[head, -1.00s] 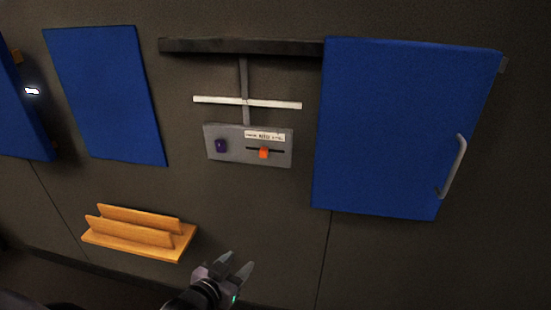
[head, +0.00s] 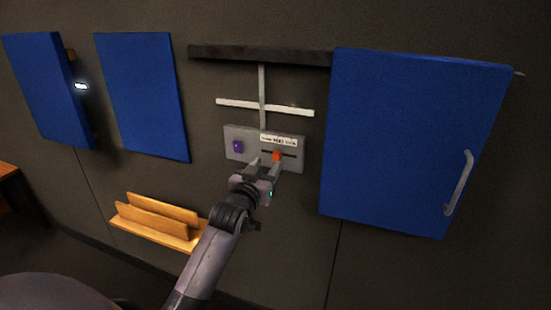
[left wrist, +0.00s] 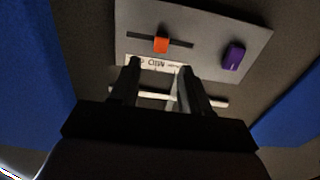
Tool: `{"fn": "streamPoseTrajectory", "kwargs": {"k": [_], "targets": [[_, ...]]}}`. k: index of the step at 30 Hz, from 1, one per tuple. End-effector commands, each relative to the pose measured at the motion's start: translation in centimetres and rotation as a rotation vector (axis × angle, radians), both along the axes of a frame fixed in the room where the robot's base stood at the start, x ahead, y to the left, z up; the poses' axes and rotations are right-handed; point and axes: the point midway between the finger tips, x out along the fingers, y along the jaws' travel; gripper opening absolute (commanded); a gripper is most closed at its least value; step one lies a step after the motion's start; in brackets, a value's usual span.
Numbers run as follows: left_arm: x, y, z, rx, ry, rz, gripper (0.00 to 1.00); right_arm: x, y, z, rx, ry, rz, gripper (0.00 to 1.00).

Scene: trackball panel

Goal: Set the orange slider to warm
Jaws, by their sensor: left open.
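The orange slider (head: 277,156) sits near the middle of a dark horizontal slot on the grey panel (head: 232,133). A white label strip (head: 279,140) runs above the slot; its small words are hard to read. My left gripper (head: 266,165) is open and empty in front of the panel, close to the slider. In the left wrist view, which is turned upside down, the slider (left wrist: 162,42) stands beyond and between the open fingertips (left wrist: 159,66), apart from them. The fingers cover part of the label (left wrist: 155,62). My right gripper is out of view.
A purple knob (head: 238,146) is left of the slot on the same panel. A white bar (head: 265,106) and dark ledge (head: 255,53) are above. A blue door with a handle (head: 410,140) is at right. A wooden rack (head: 155,221) sits below left.

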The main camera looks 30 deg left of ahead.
Motion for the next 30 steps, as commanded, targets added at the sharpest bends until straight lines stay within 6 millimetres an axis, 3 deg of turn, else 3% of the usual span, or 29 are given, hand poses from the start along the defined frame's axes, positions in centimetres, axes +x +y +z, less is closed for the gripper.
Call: {"fn": "streamPoseTrajectory", "kwargs": {"k": [12,26,28,30], "targets": [[4.6,1.1,0.1,0.001,-0.001,-0.001,0.47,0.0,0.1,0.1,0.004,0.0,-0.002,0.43],[5.5,1.3,0.0,0.001,0.001,-0.001,0.47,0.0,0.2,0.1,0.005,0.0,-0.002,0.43],[5.5,1.3,0.0,0.001,0.001,-0.001,0.31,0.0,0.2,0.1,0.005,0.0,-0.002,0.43],[5.5,1.3,0.0,0.001,0.001,-0.001,0.08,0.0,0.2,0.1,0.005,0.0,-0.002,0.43]]}}
